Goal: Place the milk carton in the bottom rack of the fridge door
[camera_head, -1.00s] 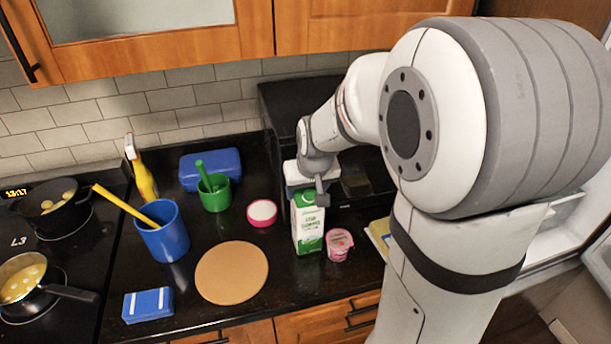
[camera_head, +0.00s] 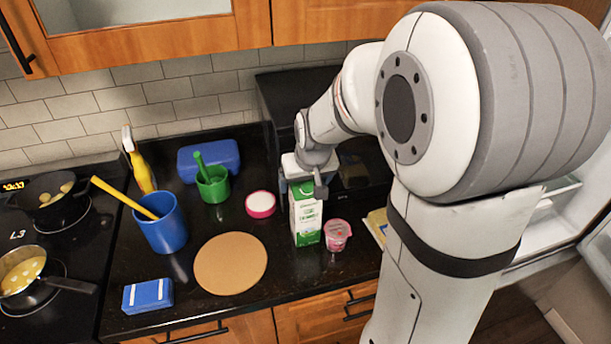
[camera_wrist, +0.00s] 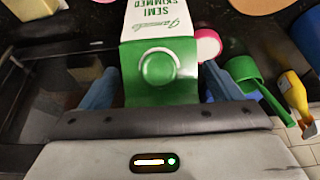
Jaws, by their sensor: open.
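The milk carton (camera_head: 305,222), white and green with a green cap, stands upright on the black counter. In the wrist view the carton (camera_wrist: 160,45) shows its green cap between the two blue fingers. My gripper (camera_wrist: 165,85) is open, with one finger on each side of the carton's top; I cannot tell whether they touch it. In the head view my gripper (camera_head: 307,186) is at the carton's upper part. The open fridge (camera_head: 550,225) is at the right, partly hidden behind my arm; its door (camera_head: 598,265) is at the right edge and its bottom rack is not clearly visible.
A pink yogurt cup (camera_head: 337,235) stands close to the carton's right. A round board (camera_head: 231,264), pink-rimmed bowl (camera_head: 260,204), green cup (camera_head: 213,185) and blue cup (camera_head: 163,224) are to the left. A black appliance (camera_head: 335,115) is behind the carton.

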